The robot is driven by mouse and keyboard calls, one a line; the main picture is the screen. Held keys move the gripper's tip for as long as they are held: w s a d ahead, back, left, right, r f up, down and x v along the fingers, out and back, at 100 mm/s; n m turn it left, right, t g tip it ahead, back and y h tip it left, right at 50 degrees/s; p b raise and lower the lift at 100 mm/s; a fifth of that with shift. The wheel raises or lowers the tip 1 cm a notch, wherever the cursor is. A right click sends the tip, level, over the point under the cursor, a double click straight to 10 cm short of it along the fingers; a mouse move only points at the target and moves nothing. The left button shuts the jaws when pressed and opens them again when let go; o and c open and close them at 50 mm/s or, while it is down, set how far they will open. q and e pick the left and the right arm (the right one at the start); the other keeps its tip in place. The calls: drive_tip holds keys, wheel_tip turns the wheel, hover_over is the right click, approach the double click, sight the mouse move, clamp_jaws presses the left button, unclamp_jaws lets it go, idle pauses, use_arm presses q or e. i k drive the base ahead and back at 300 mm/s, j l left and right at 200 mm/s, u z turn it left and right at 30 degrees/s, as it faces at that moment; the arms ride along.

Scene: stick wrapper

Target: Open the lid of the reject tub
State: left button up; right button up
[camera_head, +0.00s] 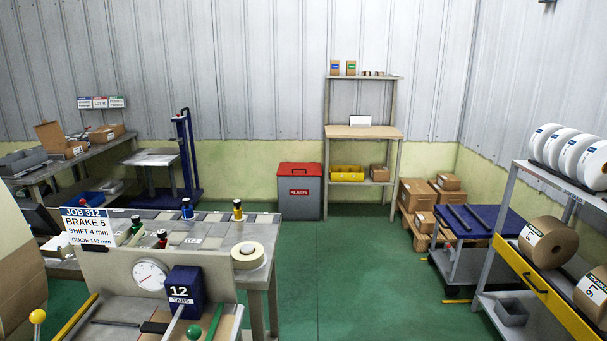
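The reject tub (300,204) is a grey bin on the green floor against the back wall. Its front carries a red label that appears to read "REJECTS". Its red lid (300,169) lies flat on top and looks closed. Neither of my grippers shows in the head view.
A wooden shelf unit (362,132) stands just right of the tub. A blue cart (484,222) and a roll rack (540,285) stand at the right. Green floor (345,275) is clear in the middle.

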sight(285, 169)
drive_tip(key=i+l+z, duration=0.45)
drive_tip(key=i, duration=0.4)
drive_tip(key=i+l+z, duration=0.2)
drive_tip(key=i, duration=0.2)
drive_tip(key=i+u, duration=0.2)
drive_tip(key=i, duration=0.5)
drive_tip(key=i+u, duration=0.25)
drive_tip(key=i, duration=0.5)
drive_tip(key=i+l+u, duration=0.2)
drive_tip(key=i, duration=0.5)
